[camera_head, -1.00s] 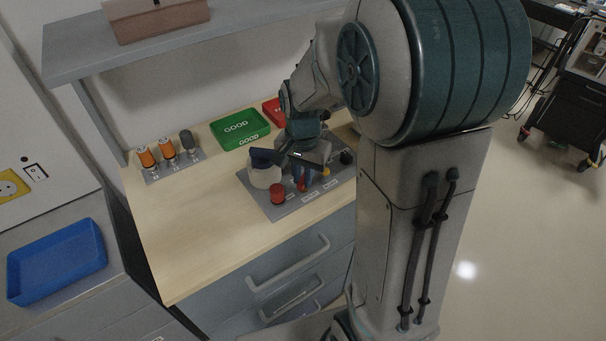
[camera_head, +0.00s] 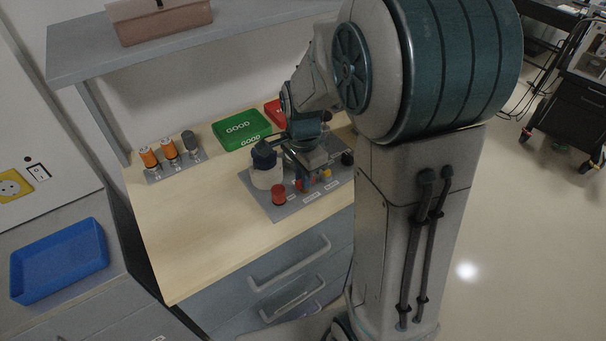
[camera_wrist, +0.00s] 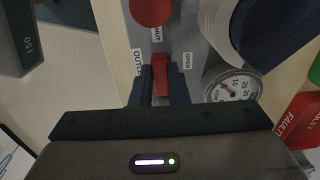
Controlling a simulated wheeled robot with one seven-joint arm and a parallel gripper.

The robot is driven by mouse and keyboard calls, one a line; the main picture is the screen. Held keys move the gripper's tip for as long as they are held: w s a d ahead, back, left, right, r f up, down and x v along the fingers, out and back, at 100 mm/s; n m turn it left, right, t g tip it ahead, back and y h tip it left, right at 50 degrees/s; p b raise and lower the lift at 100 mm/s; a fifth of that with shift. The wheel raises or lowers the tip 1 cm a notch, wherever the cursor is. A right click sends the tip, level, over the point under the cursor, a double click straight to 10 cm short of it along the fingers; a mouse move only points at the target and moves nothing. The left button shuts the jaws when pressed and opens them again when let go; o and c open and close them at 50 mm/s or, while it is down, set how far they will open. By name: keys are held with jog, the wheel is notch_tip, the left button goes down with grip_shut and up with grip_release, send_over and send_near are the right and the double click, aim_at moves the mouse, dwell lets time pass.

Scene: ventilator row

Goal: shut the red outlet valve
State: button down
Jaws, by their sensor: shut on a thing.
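The red outlet valve lever (camera_wrist: 160,72) shows in the wrist view between my two dark blue fingers. My gripper (camera_wrist: 162,88) is shut on it, one finger on each side. The visible end of the lever points up the picture toward the SHUT label (camera_wrist: 156,34). The OPEN label (camera_wrist: 188,60) lies to its right and the OUTLET label (camera_wrist: 138,62), partly covered, to its left. The lever's lower part is hidden by my gripper. In the head view my gripper (camera_head: 307,182) is low over the grey valve panel (camera_head: 283,211), and hides most of the valve.
A red round knob (camera_head: 278,194) and a white cylinder with a dark blue top (camera_head: 266,174) stand close by. A pressure gauge (camera_wrist: 231,88) sits right of my fingers. A green GOOD tray (camera_head: 241,129) lies behind. The bench's left front is clear.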

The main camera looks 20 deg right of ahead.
jog(key=shift+r, duration=0.1)
jog(key=c, duration=1.4)
grip_release()
notch_tip(320, 180, up, 14)
jog(key=s+f+n+t, duration=0.1)
jog(key=s+f+n, duration=0.1)
jog(key=s+n, duration=0.5)
jog(key=s+f+n+t, duration=0.2)
jog(key=s+f+n, duration=0.1)
jog(key=s+n, duration=0.4)
jog(key=shift+d, duration=0.25)
